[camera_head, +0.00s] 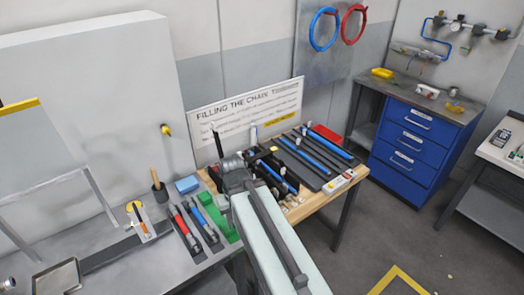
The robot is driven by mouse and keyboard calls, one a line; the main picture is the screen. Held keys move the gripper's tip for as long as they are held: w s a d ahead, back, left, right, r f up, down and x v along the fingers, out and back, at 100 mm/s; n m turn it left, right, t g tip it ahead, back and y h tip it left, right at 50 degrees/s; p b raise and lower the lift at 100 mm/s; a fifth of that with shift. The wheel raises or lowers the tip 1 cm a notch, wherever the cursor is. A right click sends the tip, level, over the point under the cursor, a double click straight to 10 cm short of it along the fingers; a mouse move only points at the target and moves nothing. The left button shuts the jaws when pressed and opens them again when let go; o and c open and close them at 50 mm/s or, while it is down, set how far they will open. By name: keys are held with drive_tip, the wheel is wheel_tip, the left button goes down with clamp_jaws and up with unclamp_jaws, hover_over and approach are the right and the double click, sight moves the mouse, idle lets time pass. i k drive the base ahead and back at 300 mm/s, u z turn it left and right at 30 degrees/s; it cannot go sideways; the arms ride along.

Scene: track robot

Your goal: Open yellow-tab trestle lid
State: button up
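A grey panel (35,150) with a yellow strip (18,105) along its top edge stands on splayed grey legs at the far left, partly cut off by the picture's edge. It looks like the trestle with the yellow tab, but I cannot tell which part is its lid. My gripper (232,160) is at the end of my pale arm, over the left part of the wooden bench, well to the right of the panel. It is dark and seen from behind. Its fingertips blend into the dark things behind, so its opening is unclear.
The wooden bench (322,196) carries blue and black bars before a white sign (245,112). A grey bench (185,268) at lower left holds red and blue tools and a metal tray (58,278). A blue drawer cabinet (413,140) stands right. Floor (365,240) is clear there.

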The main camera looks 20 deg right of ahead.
sight(261, 155)
drive_tip(key=u, duration=1.45)
drive_tip(key=k, duration=1.55)
drive_tip(key=z, duration=0.4)
drive_tip(key=i, duration=2)
drive_tip(key=u, duration=0.05)
